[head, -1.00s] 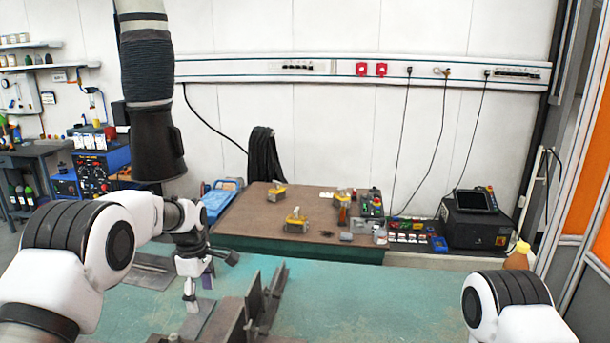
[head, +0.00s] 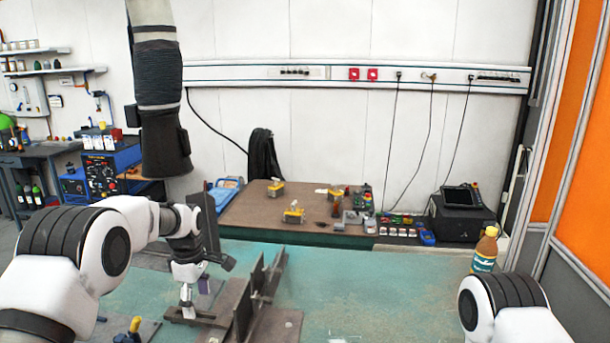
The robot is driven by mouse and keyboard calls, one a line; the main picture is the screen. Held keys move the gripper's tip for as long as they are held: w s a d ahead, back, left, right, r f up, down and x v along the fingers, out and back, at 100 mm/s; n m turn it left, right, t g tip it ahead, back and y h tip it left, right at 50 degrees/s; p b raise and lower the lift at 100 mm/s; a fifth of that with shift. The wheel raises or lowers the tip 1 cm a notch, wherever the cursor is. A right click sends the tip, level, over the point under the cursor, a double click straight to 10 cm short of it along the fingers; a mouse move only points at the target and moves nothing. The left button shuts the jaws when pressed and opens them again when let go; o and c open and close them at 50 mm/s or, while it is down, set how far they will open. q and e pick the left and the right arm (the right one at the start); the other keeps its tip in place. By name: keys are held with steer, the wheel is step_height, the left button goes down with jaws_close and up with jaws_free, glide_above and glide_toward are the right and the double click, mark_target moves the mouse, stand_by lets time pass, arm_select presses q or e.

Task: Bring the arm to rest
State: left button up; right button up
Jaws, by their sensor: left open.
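My left arm comes in from the left in the head view. Its gripper (head: 188,300) points down, open, over a flat dark metal plate (head: 208,318) on the green table (head: 345,285). I cannot tell whether the fingertips touch the plate. Nothing shows between the fingers. My right arm shows only as a white and black joint at the lower right; its gripper is out of view.
Upright dark metal plates (head: 262,280) stand just right of my left gripper. A bottle with a yellow cap (head: 485,250) stands at the right. A brown table (head: 300,208) holds yellow tools behind. A black extraction hose (head: 162,110) hangs above. The green table's middle is clear.

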arm_select(q)
steer(key=s+f+m+g+b, duration=0.1)
steer(key=s+f+g+b, duration=0.25)
steer(key=s+f, duration=1)
steer(key=s+f+m+g+b, duration=0.15)
steer(key=s+f+b, duration=0.25)
steer(key=s+f, duration=0.95)
steer(key=s+f+m+t+b, duration=0.1)
steer(key=s+f+m+t, duration=0.1)
steer(key=s+f+m, duration=0.2)
steer(key=s+f+m+t, duration=0.3)
steer(key=s+m, duration=0.6)
steer(key=s, duration=0.3)
steer(key=shift+f+m+b, duration=0.35)
steer(key=shift+f+b, duration=0.05)
steer(key=shift+f, duration=0.1)
